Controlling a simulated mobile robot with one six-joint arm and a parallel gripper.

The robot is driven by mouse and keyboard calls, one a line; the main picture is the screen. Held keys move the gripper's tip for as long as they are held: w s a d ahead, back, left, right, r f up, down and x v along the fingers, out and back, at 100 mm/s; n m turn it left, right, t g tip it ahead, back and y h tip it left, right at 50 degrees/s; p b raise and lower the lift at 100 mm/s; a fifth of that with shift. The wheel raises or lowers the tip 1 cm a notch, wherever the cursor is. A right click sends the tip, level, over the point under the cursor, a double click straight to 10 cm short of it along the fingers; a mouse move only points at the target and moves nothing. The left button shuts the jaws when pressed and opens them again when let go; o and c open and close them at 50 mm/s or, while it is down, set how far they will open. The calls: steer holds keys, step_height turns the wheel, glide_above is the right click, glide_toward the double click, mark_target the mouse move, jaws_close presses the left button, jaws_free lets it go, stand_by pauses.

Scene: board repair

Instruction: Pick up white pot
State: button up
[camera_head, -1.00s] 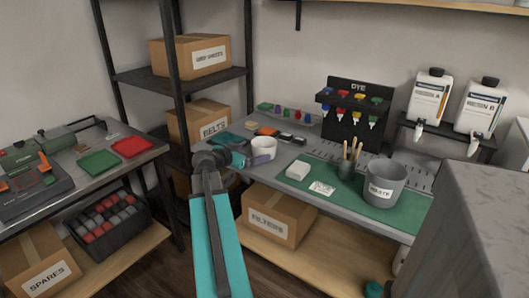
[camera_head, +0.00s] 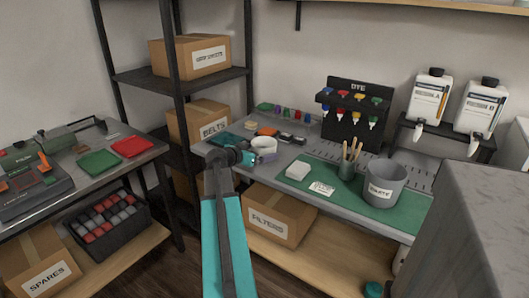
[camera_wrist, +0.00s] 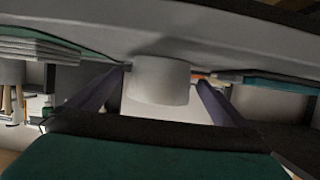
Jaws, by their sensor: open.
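The white pot (camera_head: 265,143) stands on the left part of the grey workbench in the head view. My gripper (camera_head: 254,158) is at its near left side, low over the bench. In the wrist view the white pot (camera_wrist: 160,79) is between the two open fingers of my gripper (camera_wrist: 162,88), with one finger on each side. Whether the fingers touch the pot cannot be told. Part of the pot is hidden by my gripper in the head view.
A dye rack (camera_head: 356,108) stands behind. Small coloured items lie behind the pot. A black shelf post (camera_head: 174,120) is to the left.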

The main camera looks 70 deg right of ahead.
mark_target(261, 141)
steer(key=shift+x, duration=2.2)
steer(key=shift+w+f, duration=0.1)
steer(key=c, duration=1.3)
